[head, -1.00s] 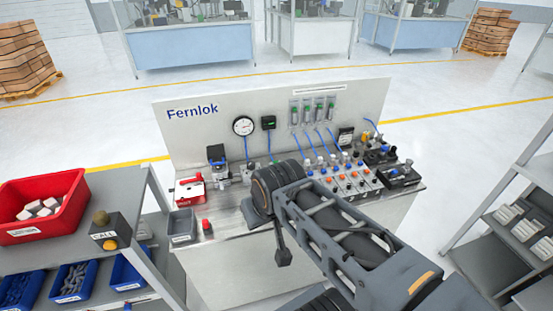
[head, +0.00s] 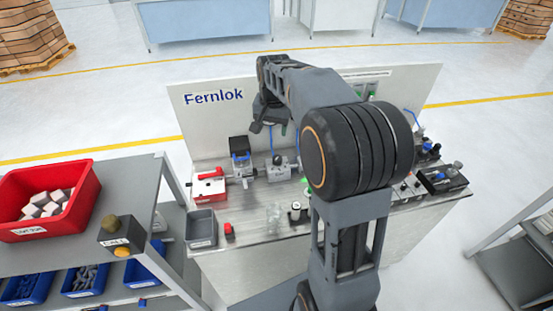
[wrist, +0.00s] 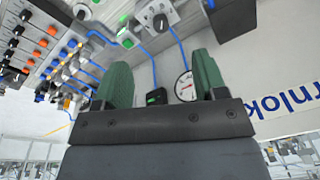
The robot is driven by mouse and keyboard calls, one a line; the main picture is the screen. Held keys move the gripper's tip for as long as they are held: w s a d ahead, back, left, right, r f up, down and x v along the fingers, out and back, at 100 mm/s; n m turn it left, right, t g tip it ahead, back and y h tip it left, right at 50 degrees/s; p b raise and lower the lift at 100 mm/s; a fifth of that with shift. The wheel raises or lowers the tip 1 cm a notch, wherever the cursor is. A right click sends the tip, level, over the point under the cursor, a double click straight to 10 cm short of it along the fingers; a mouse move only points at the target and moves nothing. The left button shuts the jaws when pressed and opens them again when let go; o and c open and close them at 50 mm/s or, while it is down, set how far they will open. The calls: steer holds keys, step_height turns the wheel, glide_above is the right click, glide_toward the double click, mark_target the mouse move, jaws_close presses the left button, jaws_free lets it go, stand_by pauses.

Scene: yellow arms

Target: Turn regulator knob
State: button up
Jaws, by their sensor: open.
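The regulator appears to be the light grey block with a round dark knob (head: 279,157) on the bench, below the panel. In the wrist view, which is upside down, the knob (wrist: 160,22) shows at the top, beyond the fingertips. My gripper (wrist: 160,62) is open, with nothing between its two green fingers. In the head view, my wrist hangs in front of the panel, above the knob and apart from it; its fingers are largely hidden there. The round gauge (wrist: 187,87) shows beside one finger, joined by a blue tube towards the regulator block.
A blue-topped unit (head: 240,160) and a red-and-white box (head: 208,184) stand left of the regulator. A grey bin (head: 201,228) and a red item (head: 229,231) lie at the bench front. A red crate (head: 45,198) is on the left shelf.

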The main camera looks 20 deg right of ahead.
mark_target(277, 158)
steer(key=w+d+f+m+g, duration=0.25)
steer(key=w+d+f, duration=0.25)
steer(key=w+f, duration=0.3)
steer(key=shift+m+t, duration=0.45)
step_height(277, 158, down, 14)
steer(key=shift+r+p, duration=0.25)
steer(key=shift+p, duration=0.55)
steer(key=shift+c, duration=0.4)
steer(key=c, duration=0.8)
steer(key=shift+c, duration=0.2)
